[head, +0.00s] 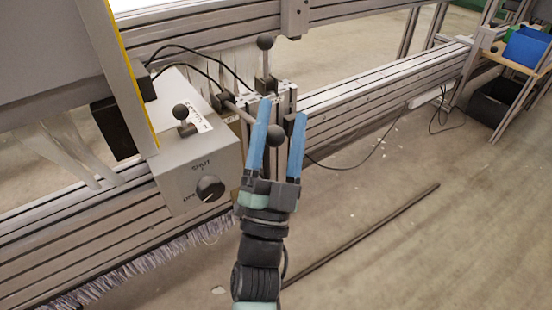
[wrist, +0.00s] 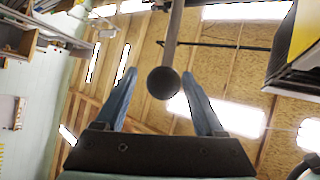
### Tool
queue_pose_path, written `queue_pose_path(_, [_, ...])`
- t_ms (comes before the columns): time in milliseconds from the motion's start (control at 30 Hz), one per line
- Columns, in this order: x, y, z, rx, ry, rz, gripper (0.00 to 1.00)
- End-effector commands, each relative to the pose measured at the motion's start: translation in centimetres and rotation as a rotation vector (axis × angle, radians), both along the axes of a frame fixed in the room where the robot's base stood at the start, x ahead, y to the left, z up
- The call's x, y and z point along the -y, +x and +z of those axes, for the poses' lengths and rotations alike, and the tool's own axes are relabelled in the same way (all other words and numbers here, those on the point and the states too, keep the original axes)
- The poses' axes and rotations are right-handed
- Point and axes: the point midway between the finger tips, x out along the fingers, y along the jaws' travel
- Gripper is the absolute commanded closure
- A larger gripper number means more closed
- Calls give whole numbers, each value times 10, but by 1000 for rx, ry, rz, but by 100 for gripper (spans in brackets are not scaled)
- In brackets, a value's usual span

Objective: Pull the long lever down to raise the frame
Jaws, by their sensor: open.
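A lever with a dark ball knob (head: 275,132) slants out from the bracketed mechanism beside the control box. My gripper (head: 282,108) is open, with one blue finger on each side of the knob. In the wrist view the knob (wrist: 163,82) lies between the fingertips of my gripper (wrist: 160,73), with gaps showing on both sides, and its rod runs up and away. A second lever with a dark ball knob (head: 265,42) stands upright just behind. I cannot tell which part is the frame.
A grey control box (head: 195,150) with a rotary knob (head: 210,188) and a small ball-topped stick (head: 181,113) is close on the left. Aluminium rails (head: 385,82) run behind. A dark rod (head: 365,232) lies on the floor. Floor space at the right is mostly clear.

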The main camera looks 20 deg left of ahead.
Motion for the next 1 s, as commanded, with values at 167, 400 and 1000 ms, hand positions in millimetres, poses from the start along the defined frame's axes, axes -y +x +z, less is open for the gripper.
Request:
queue_pose_path(167, [2,-25,-20,-8,-2,-1,29])
queue_pose_path(400, [6,-65,-54,-6,-2,-2,29])
queue_pose_path(1000, [9,-90,-78,-1,0,-3,29])
